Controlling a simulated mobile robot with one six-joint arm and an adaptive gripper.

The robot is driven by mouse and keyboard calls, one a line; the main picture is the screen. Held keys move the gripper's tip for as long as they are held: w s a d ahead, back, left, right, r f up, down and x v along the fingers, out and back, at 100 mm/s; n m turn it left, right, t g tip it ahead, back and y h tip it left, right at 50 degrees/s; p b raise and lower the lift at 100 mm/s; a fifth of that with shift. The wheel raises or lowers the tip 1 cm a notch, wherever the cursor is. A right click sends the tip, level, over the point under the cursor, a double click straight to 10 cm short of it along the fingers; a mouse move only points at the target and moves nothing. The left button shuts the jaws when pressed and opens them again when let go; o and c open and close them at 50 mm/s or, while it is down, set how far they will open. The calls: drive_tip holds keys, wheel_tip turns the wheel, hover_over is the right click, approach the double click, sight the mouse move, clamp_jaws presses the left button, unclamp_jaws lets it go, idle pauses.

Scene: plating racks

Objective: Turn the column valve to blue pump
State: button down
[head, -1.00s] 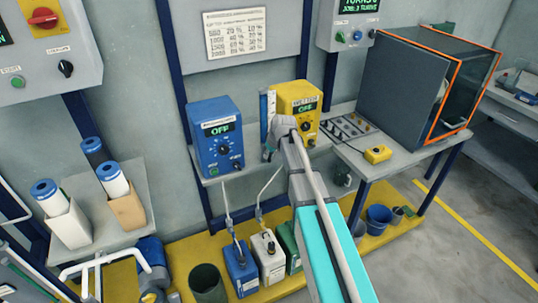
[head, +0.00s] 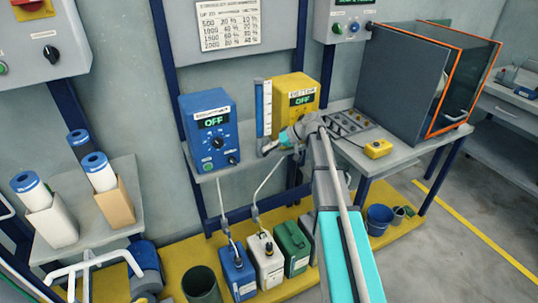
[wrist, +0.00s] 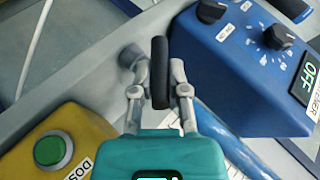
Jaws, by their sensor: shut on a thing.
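The column valve's black handle (wrist: 159,72) stands between my gripper's two fingers in the wrist view. My gripper (wrist: 158,90) is shut on this handle. A grey valve body (wrist: 132,58) shows behind the left finger. In the head view my gripper (head: 274,145) is at the foot of the blue and white graduated column (head: 264,108), and the arm hides much of the valve. The blue pump (head: 209,130), its display reading OFF, is left of the column. It is at the upper right in the wrist view (wrist: 235,60). The yellow pump (head: 295,90), also OFF, is right of the column.
A yellow box with a green button (wrist: 53,150) is close at lower left in the wrist view. Blue, white and green canisters (head: 239,274) stand below on a yellow platform.

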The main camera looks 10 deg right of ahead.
drive_tip(key=shift+d+f+y+b, duration=0.25)
drive_tip(key=shift+f+y+b, duration=0.2)
drive_tip(key=shift+y+b, duration=0.4)
drive_tip(key=shift+m+b, duration=0.3)
drive_tip(key=shift+b, duration=0.05)
drive_tip(key=shift+r, duration=0.1)
drive_tip(key=c, duration=0.6)
unclamp_jaws()
drive_tip(key=shift+a+r+p, duration=0.15)
drive_tip(key=shift+r+p, duration=0.15)
drive_tip(key=shift+p, duration=0.35)
